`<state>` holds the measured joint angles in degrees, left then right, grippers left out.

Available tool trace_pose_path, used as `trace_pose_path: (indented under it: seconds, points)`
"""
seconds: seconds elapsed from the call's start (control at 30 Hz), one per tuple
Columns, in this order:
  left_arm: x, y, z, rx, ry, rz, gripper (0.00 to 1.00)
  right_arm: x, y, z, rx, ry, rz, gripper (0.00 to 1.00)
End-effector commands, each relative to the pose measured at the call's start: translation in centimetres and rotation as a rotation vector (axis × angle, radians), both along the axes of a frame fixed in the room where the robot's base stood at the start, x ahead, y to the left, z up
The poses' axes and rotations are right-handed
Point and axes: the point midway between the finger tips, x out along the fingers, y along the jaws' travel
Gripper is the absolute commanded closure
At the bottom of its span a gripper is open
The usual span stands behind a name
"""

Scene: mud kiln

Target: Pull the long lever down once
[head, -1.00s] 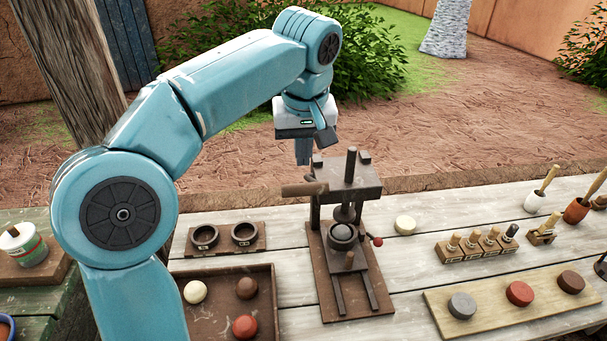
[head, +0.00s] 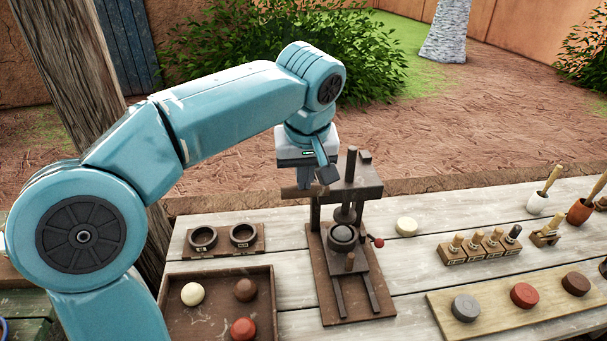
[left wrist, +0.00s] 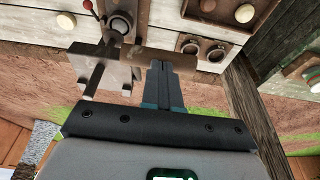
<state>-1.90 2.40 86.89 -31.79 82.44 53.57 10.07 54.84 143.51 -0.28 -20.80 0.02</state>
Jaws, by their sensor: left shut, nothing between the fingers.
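A dark press (head: 350,180) stands on the bench, with an upright post, a round plunger and a cup below. The long lever (head: 289,193) is a brown bar sticking out level to the left from the press head. My left gripper (head: 304,183) is shut and empty, pointing down at the lever and hiding part of it. In the left wrist view, my shut fingers (left wrist: 158,68) overlap the lever (left wrist: 186,66), beside the press (left wrist: 108,72). I cannot tell whether they touch it. My right gripper is not in view.
A short red-knobbed lever (head: 378,242) is on the press's right side. Two ring moulds (head: 223,239) and a tray (head: 262,312) of coloured balls lie left of the press. A pale disc (head: 406,226), a stamp rack (head: 480,247) and a board (head: 495,310) are right.

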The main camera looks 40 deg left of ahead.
Motion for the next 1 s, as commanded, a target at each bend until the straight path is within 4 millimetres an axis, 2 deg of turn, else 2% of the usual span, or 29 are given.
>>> trace_pose_path:
  seconds: [0.03, 0.17, 0.6, 0.8, 1.0]
  points:
    - [-0.3, -0.4, -1.6, 0.017, -0.013, -0.005, 1.0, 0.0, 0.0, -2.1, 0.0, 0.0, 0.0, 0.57]
    - [-1.1, -1.5, -3.9, 0.074, -0.062, -0.007, 1.0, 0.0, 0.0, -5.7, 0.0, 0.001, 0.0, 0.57]
    - [-3.6, -4.7, -13.5, 0.346, -0.279, -0.007, 1.0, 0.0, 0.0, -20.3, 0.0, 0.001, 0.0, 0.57]
    - [-4.0, -5.2, -17.5, 0.465, -0.373, -0.003, 1.0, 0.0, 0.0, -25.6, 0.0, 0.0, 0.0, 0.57]
    - [-4.1, -5.1, -20.6, 0.477, -0.38, 0.001, 1.0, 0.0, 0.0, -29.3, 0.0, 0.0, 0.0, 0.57]
